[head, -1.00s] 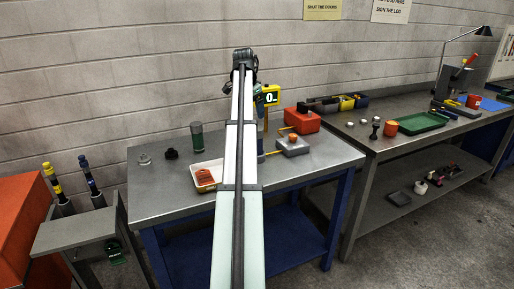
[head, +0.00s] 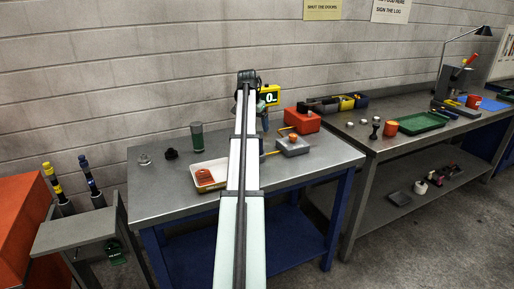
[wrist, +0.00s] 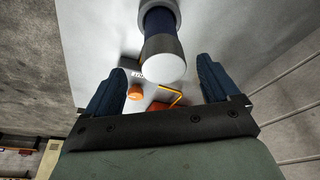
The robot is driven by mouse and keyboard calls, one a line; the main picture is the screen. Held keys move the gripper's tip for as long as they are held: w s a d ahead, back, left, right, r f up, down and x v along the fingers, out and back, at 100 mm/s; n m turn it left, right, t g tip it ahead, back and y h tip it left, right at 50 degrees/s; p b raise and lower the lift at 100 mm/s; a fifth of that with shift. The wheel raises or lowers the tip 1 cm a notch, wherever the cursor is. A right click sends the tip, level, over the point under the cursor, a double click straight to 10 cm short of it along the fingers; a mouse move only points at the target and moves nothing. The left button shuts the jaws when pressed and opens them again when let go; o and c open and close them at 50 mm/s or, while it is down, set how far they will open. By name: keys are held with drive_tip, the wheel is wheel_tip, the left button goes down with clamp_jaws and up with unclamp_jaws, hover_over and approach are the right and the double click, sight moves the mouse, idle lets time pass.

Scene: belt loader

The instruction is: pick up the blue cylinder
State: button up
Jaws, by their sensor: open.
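The blue cylinder (wrist: 158,20) shows in the wrist view at the top centre, dark blue with a grey collar and a white end facing the camera. A pale grey ring surrounds its far end. My gripper (wrist: 161,86) is open, with one dark blue finger on each side of the picture. The white end appears between the fingers, with clear gaps on both sides and no visible contact. In the head view I cannot make out the cylinder; my arm covers that part of the table.
On the metal table (head: 170,197) are a green cylinder (head: 196,137), a white tray (head: 220,184) with a red piece, a red box (head: 302,122) and a grey box (head: 293,147) with an orange knob. The table's front left is clear.

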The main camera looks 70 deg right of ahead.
drive_tip(key=shift+d+x, duration=0.15)
drive_tip(key=shift+x, duration=1.35)
drive_tip(key=shift+d+x, duration=0.2)
drive_tip(key=shift+x, duration=1.3)
drive_tip(key=shift+w+r, duration=0.1)
drive_tip(key=shift+c, duration=0.4)
clamp_jaws()
